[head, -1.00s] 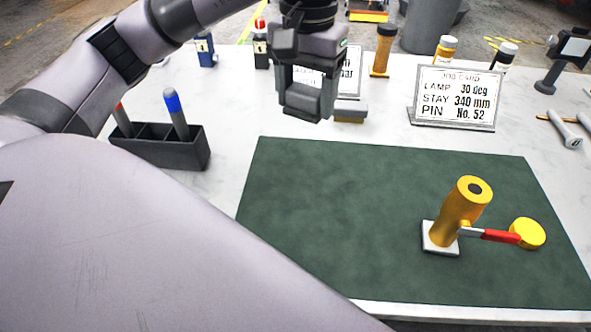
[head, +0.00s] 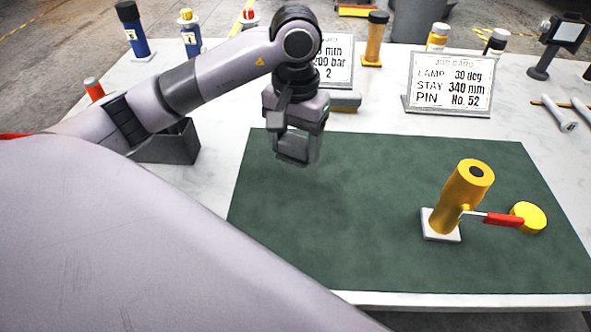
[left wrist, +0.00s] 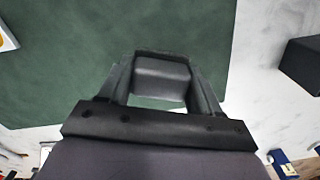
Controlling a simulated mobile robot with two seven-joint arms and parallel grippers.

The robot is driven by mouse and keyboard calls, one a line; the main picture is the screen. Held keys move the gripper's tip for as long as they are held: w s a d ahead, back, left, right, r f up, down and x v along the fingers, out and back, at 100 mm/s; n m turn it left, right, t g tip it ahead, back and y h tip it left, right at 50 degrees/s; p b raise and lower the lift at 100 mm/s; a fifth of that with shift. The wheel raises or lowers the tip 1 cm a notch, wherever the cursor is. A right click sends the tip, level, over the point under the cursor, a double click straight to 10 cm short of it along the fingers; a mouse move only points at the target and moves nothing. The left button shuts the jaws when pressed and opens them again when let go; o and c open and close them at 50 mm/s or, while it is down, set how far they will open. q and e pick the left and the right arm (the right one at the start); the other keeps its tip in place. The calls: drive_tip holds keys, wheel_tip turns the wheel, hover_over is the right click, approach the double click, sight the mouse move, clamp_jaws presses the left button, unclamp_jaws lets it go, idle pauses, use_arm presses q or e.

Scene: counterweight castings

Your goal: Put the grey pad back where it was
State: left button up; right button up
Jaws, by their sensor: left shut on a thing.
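My left gripper (head: 297,150) hangs over the far left part of the green mat (head: 350,200). It is shut on the grey pad, a dark grey block that shows between the two fingers in the left wrist view (left wrist: 162,82). In the head view the pad is hard to tell from the dark fingers. The pad appears to be held above the mat, with green mat beyond it in the left wrist view. My right gripper is not in view.
A job card (head: 450,83) stands behind the mat. The mat's middle is clear.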

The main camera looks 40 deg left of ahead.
sight(295, 140)
use_arm(q)
drive_tip(key=shift+f, duration=3.4)
drive_tip(key=shift+f, duration=0.1)
drive_tip(key=o, duration=1)
drive_tip(key=shift+r+p, duration=0.25)
drive_tip(key=shift+p, duration=0.05)
wheel_tip(295, 140, up, 12)
drive_tip(key=shift+f, duration=0.1)
